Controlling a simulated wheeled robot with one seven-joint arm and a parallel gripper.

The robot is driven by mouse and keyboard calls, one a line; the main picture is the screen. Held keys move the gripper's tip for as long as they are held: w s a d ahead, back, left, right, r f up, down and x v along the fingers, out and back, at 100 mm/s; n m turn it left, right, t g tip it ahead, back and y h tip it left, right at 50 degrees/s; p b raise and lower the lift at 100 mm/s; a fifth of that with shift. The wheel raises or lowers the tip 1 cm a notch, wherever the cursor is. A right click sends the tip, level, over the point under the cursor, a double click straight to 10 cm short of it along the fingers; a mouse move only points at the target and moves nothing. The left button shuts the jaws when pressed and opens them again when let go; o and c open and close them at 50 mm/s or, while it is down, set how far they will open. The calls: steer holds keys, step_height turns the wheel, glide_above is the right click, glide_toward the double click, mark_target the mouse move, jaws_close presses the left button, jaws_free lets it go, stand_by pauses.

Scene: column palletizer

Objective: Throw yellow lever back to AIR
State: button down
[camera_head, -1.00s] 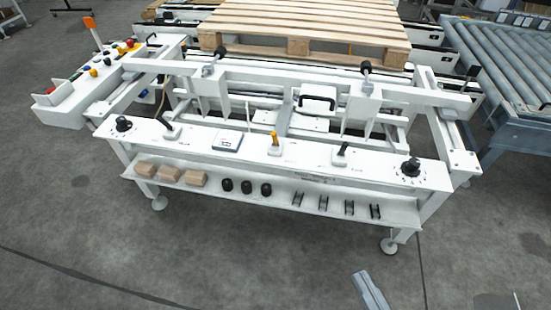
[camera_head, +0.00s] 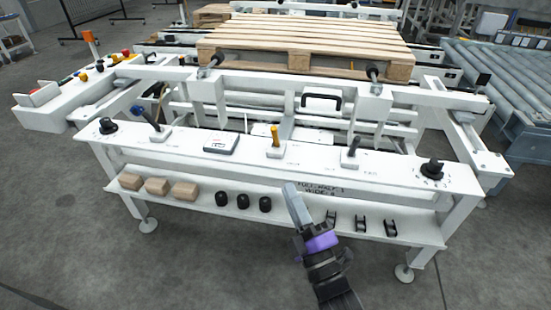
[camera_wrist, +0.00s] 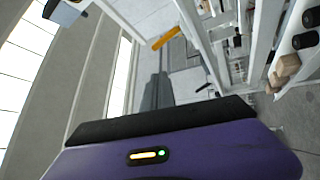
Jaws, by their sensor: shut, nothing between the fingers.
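The yellow lever (camera_head: 275,135) stands nearly upright on a small white base on the white control shelf (camera_head: 190,143), near its middle. It also shows in the wrist view (camera_wrist: 166,38), near the top and slanted in that picture. My gripper (camera_head: 289,188) is shut and empty, in front of the shelf and below the lever, apart from it. In the wrist view, my grey fingers (camera_wrist: 157,92) point toward the shelf. The lettering beside the lever is too small to read.
Black levers stand left (camera_head: 153,121) and right (camera_head: 352,149) of the yellow one, with a flat panel (camera_head: 221,144) between. The lower shelf (camera_head: 290,212) holds brown blocks, black cylinders and black brackets. A wooden pallet (camera_head: 310,62) lies behind.

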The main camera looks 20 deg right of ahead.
steer(key=n, duration=0.2)
steer(key=f+n, duration=0.1)
steer(key=w+f+n, duration=0.1)
steer(key=n, duration=0.1)
steer(key=shift+a+n, duration=0.3)
steer(key=shift+a, duration=0.1)
steer(key=shift+r, duration=0.1)
glide_toward(275, 137)
steer(key=w+a+r, duration=0.1)
steer(key=w+a, duration=0.2)
steer(key=a, duration=0.1)
steer(key=shift+w+d+r+p, duration=0.4)
steer(key=shift+w+d+r, duration=0.15)
steer(key=shift+w, duration=0.2)
steer(key=shift+w+d+r+p, duration=0.4)
steer(key=shift+w+d+r, duration=0.15)
steer(key=shift+w, duration=0.2)
